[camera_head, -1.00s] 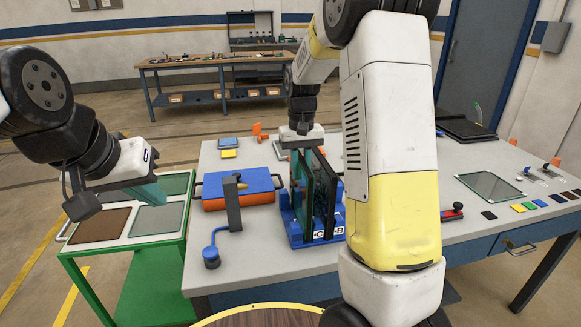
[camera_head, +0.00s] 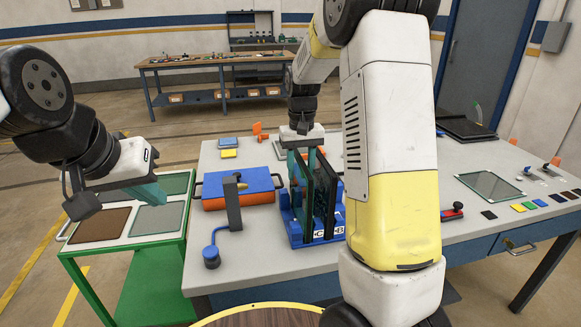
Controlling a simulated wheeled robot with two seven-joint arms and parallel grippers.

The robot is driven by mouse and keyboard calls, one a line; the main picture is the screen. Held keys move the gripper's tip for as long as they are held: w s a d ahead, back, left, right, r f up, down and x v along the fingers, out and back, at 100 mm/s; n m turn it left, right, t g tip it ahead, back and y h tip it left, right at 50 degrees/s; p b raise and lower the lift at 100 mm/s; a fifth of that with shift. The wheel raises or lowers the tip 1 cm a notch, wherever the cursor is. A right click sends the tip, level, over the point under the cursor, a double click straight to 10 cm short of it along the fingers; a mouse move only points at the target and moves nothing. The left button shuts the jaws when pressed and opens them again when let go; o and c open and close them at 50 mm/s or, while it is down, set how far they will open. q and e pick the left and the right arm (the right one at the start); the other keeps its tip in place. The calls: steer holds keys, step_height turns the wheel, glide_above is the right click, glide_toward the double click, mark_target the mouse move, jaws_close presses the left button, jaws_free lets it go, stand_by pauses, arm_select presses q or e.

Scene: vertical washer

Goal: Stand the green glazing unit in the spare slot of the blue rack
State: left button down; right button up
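The blue rack (camera_head: 296,238) stands on the grey table, its front marked with C and B labels. Dark-edged glazing units stand upright in it, with a greenish pane (camera_head: 302,196) on the left side; I cannot tell for sure which one is the green unit. The lower fingers are partly hidden among the panes. My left gripper (camera_head: 118,202) is open and empty above the green cart (camera_head: 120,243).
Brown, grey and green panels lie on the cart. A blue and orange block (camera_head: 238,190) and a dark post (camera_head: 233,205) stand left of the rack. A framed glass pane (camera_head: 489,186) lies flat at right. My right arm hides the table right of the rack.

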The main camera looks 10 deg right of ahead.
step_height(320, 180, up, 11)
steer(key=shift+r, duration=0.2)
steer(key=s+a+r+t+y, duration=0.1)
steer(key=s+t, duration=0.5)
steer(key=s, duration=1.8)
steer(key=shift+s+a+r+y, duration=0.15)
steer(key=shift+a+y, duration=0.45)
